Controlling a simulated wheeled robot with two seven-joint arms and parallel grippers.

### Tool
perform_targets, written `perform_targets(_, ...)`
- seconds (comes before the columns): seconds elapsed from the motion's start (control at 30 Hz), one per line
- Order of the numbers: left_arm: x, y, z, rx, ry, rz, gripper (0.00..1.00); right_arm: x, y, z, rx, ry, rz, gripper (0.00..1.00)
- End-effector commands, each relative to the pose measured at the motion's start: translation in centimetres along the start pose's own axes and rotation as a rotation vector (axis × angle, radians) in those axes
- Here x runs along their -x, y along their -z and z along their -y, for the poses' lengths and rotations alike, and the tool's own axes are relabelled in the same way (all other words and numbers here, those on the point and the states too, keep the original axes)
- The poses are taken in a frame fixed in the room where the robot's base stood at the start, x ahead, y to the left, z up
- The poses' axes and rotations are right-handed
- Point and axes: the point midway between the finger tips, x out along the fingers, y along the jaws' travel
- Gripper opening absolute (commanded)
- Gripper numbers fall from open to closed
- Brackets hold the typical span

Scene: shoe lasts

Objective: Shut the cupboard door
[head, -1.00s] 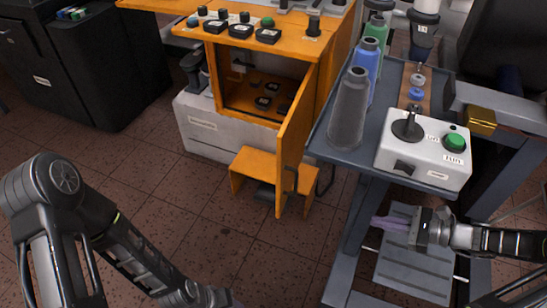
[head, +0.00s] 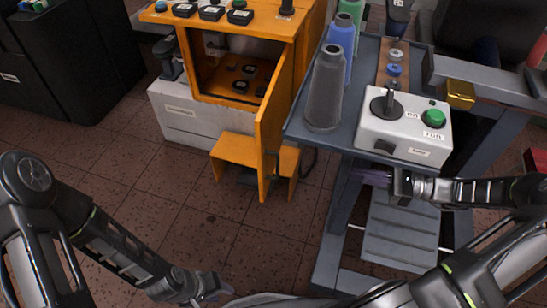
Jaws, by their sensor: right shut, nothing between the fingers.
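The orange cupboard (head: 197,88) stands at the upper middle of the head view. Its door (head: 271,130) stands wide open, swung out toward me, and the inside shows small dark items on the floor of the compartment. My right gripper (head: 373,177) is shut and empty, with purple fingers pointing left. It is just below the grey table's front edge, well to the right of the door and apart from it. My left gripper (head: 219,291) is low at the bottom edge, below and in front of the door, touching nothing visible; its finger gap is too small to tell.
The grey table (head: 298,124) carries thread cones (head: 326,88) and a white control box (head: 404,132), right of the door. An orange step stool (head: 234,151) stands under the door. Dark cabinets (head: 65,65) are at left. Tiled floor is clear in front.

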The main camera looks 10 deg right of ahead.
Motion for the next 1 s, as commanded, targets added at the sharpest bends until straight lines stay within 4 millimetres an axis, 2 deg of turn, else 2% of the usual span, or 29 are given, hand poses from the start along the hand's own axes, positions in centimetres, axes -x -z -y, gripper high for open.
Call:
perform_targets(0.17, -0.9, 0.0, 0.3, 0.001, 0.000, 0.000, 0.36, -2.6, 0.1, 0.0, 0.002, -0.001, 0.000, 0.00)
perform_targets(0.8, -2.8, 0.0, 1.1, 0.003, 0.000, 0.000, 0.36, -16.7, 0.3, -0.1, 0.001, -0.001, 0.001, 0.00)
perform_targets(1.0, -3.6, 0.0, 1.4, 0.003, 0.000, 0.000, 0.36, -20.4, 0.3, -0.1, 0.000, 0.000, 0.000, 0.00)
